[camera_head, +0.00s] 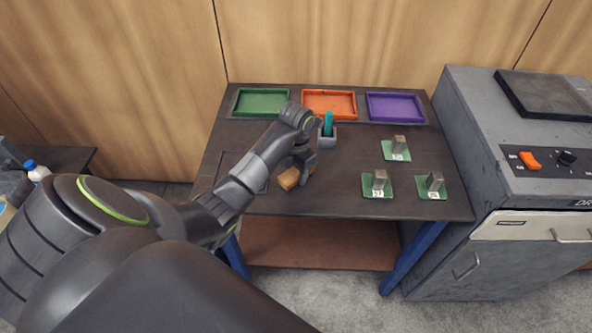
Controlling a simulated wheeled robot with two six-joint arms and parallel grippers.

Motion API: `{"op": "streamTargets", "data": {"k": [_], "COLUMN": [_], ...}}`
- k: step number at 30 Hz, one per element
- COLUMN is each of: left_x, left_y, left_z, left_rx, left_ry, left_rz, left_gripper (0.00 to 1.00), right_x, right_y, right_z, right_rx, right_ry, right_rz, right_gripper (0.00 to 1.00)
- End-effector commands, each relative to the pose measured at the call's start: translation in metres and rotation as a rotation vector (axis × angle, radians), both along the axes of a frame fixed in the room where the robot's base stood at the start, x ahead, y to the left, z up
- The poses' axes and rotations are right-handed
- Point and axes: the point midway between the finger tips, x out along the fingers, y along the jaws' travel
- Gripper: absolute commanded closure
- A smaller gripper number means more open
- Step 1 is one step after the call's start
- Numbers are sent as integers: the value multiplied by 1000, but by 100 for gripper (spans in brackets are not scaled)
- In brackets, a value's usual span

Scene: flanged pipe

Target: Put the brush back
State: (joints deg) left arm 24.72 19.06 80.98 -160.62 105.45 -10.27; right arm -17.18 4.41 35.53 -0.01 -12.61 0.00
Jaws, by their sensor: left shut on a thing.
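My left gripper (299,167) points down over the middle-left of the table (335,196), shut on a tan, wood-coloured piece that looks like the brush (288,180). The brush is low over the table top; I cannot tell whether it touches it. Its far part is hidden by the gripper. A small grey holder (327,142) with a teal upright thing (328,124) in it stands just behind and right of the gripper. My right gripper is not in view.
Green (261,102), orange (329,104) and purple (395,108) trays line the back edge. A grey machine (500,160) stands right of the table. The front middle of the table is clear.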

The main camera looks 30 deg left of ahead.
Motion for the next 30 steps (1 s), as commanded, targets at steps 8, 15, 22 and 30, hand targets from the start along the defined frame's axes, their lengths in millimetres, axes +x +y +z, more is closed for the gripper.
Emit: {"op": "streamTargets", "data": {"k": [8,15,22,30], "left_x": [0,0,1,0], "left_y": [0,0,1,1], "left_z": [-2,-2,8,66], "left_rx": [1,1,2,2], "left_ry": [0,0,-5,-1], "left_rz": [0,0,0,1], "left_gripper": [42,38,38,38], "right_x": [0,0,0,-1], "right_y": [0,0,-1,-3], "right_z": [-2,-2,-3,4], "right_rx": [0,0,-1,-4], "right_ry": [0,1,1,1], "right_rz": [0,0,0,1], "right_gripper": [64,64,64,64]}}
